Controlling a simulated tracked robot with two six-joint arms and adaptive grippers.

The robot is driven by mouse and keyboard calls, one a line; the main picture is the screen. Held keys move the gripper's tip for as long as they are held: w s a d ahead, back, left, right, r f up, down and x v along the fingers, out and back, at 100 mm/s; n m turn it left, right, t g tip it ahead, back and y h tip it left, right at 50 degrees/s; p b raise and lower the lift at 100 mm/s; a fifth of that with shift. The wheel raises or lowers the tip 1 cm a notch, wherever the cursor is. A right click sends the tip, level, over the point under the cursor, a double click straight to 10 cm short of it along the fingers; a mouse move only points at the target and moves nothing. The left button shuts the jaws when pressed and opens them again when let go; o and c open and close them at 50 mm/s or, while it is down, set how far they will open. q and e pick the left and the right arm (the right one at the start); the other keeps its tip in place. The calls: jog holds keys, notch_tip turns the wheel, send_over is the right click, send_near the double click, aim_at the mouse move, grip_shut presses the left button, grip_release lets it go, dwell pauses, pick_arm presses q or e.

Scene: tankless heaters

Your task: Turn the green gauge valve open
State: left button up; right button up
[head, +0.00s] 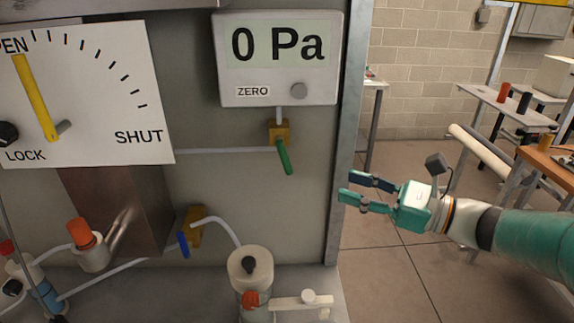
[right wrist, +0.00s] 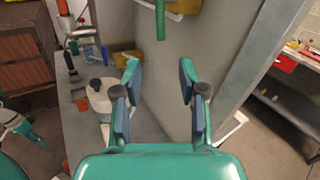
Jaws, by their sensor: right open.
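The green gauge valve handle (head: 284,157) hangs from a brass fitting (head: 279,132) below the pressure display (head: 279,58), which reads 0 Pa. The handle points down and tilts slightly to the right. My right gripper (head: 345,187) is open and empty, to the right of and below the handle, apart from it. In the right wrist view the green handle (right wrist: 160,20) shows at the top, beyond the two fingertips (right wrist: 158,75).
A dial panel (head: 85,95) with a yellow pointer is at the left. A blue-handled valve (head: 184,244) and a white canister (head: 251,268) stand lower down. The panel's metal edge post (head: 347,130) is between the handle and my right gripper in the head view.

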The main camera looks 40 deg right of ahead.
aim_at(291, 168)
jog(key=shift+p+x, duration=1.6)
jog(key=shift+x, duration=5.55)
grip_shut()
